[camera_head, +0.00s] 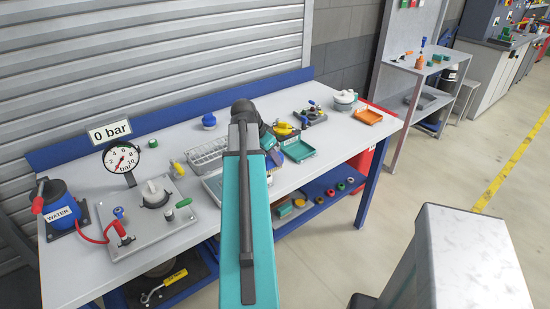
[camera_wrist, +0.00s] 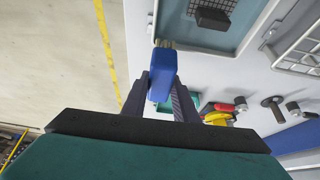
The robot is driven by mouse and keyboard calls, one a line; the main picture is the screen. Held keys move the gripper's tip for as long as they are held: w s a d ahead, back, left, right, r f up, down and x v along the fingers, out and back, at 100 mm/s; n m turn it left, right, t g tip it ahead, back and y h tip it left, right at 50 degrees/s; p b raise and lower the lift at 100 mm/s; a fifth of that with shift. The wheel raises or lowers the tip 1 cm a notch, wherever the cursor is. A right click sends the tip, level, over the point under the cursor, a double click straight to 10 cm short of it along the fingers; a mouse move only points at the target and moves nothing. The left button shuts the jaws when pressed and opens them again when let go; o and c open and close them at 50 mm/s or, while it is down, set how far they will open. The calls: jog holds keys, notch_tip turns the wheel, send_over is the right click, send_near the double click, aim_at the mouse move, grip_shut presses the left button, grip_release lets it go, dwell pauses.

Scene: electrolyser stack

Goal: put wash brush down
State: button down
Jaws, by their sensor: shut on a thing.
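The wash brush (camera_wrist: 163,75) has a blue body with pale bristles at its far end. My gripper (camera_wrist: 162,88) is shut on it, one dark finger on each side, and the bristle end points away from my wrist. The brush appears held above the grey bench (camera_wrist: 228,82), close to its edge; I cannot tell the height or whether it touches anything. In the head view my teal arm reaches over the bench (camera_head: 92,190) and largely hides my gripper and the brush.
A shallow tray (camera_wrist: 187,35) with a mesh and a dark block lies ahead. A wire basket (camera_wrist: 298,58) stands beside it. Red and yellow parts (camera_wrist: 217,118) lie right of my gripper. A teal tray (camera_head: 298,151) and an orange tray (camera_head: 368,117) sit on the bench.

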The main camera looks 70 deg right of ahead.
jog(key=shift+w+d+f+p, duration=0.1)
jog(key=shift+w+d+p, duration=0.15)
jog(key=shift+d, duration=0.8)
jog(key=shift+w+d+f+p, duration=0.15)
jog(key=shift+d+p, duration=0.1)
jog(key=shift+d, duration=0.75)
jog(key=shift+f, duration=0.1)
jog(key=shift+f+p, duration=0.75)
jog(key=shift+f, duration=0.85)
jog(key=shift+f, duration=0.15)
jog(key=c, duration=1.4)
grip_release()
jog(key=shift+a+r, duration=0.1)
jog(key=shift+r, duration=0.15)
jog(key=b+v, duration=0.2)
jog(key=v, duration=0.9)
jog(key=shift+a+r+b, duration=0.15)
jog(key=shift+r+b, duration=0.2)
